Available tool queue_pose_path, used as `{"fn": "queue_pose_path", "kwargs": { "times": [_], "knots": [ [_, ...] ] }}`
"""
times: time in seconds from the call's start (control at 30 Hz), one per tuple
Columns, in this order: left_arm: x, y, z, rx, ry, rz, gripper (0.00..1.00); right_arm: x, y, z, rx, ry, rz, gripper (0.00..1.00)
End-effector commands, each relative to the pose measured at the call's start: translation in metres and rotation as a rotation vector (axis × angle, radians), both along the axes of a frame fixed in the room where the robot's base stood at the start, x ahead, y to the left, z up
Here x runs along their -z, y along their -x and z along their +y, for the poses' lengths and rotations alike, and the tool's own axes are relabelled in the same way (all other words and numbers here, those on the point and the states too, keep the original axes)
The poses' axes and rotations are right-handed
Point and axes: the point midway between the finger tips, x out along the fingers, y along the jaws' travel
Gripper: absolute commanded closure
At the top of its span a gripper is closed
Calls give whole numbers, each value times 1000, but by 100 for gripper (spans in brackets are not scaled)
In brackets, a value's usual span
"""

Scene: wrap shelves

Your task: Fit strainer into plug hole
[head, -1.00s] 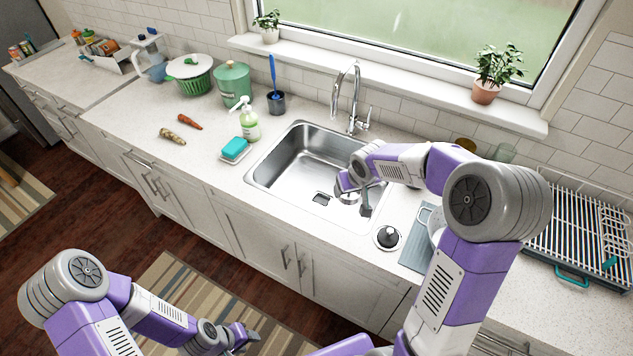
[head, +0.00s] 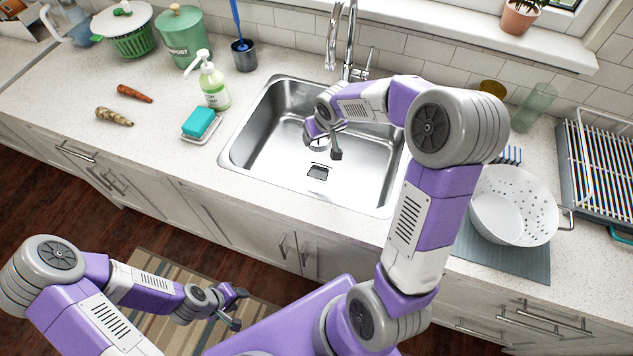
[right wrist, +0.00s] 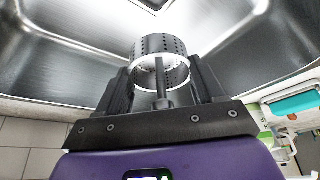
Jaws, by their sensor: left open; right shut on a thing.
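My right gripper (head: 323,144) is inside the steel sink basin (head: 283,165). It is shut on the strainer (right wrist: 160,48), a small perforated metal basket with a central post, seen between the fingers in the right wrist view. In the head view the strainer shows only as a small grey ring (head: 317,144). The plug hole (head: 318,172) appears as a dark, squarish opening in the basin floor, just nearer the front than the gripper. The strainer is apart from it; its height above the floor is unclear. My left gripper (head: 239,308) is open and empty, low in front of the cabinets.
The faucet (head: 345,45) stands behind the basin. A soap bottle (head: 212,85) and a teal sponge on a dish (head: 199,124) are left of it. A white colander (head: 513,205) on a grey mat (head: 500,258) and a dish rack (head: 600,160) are right.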

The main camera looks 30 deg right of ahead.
Motion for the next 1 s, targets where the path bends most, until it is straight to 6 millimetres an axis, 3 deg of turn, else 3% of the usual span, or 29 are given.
{"fn": "queue_pose_path", "kwargs": {
  "times": [0.03,0.3,0.57,0.83,1.0],
  "knots": [
    [18,0,0,0,0,0,57,18,0,0,0,0,-1,67],
    [59,0,0,0,0,0,57,58,0,0,0,0,-1,67],
    [72,0,0,0,0,0,57,73,0,0,0,0,0,67],
    [88,0,0,0,0,0,57,114,0,0,0,0,2,67],
    [93,0,0,0,0,-1,57,130,0,0,0,0,1,67]
  ]
}}
